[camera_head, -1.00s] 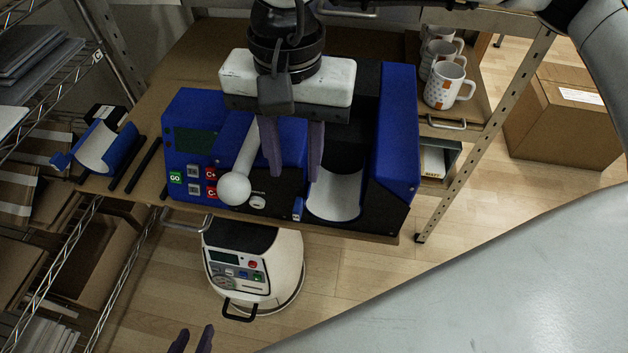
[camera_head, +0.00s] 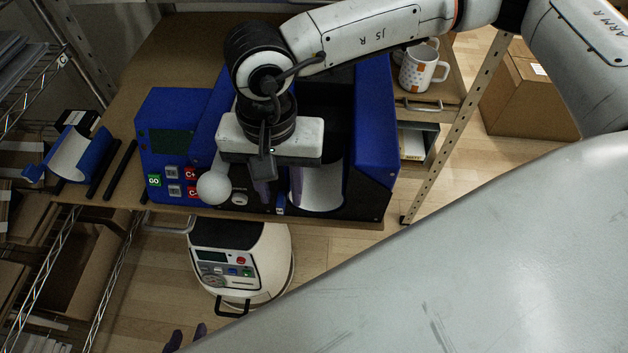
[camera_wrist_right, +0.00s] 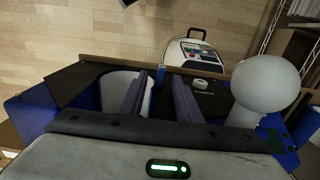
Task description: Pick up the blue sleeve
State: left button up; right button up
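A curved blue sleeve (camera_head: 97,158) with a white inside lies at the far left of the table in the head view. The press (camera_head: 372,130) also holds a white curved liner (camera_head: 318,188) with a small blue tab (camera_head: 281,209) at its front left; the tab shows in the wrist view (camera_wrist_right: 161,74). My right gripper (camera_head: 279,190) is over the press front. Its purple fingers are apart, with the tab appearing between them in the wrist view (camera_wrist_right: 160,100); contact cannot be told. My left gripper (camera_head: 186,338) shows only two separated fingertips at the bottom edge.
The press lever's white ball (camera_head: 214,188) stands just left of my right gripper. Black bars (camera_head: 104,170) lie between the blue sleeve and the control box (camera_head: 165,140). White mugs (camera_head: 418,70) stand at the back right. A wire rack borders the left.

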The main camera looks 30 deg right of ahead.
jog(key=shift+c, duration=0.4)
grip_shut()
jog(key=shift+r, duration=0.1)
dwell(0.8)
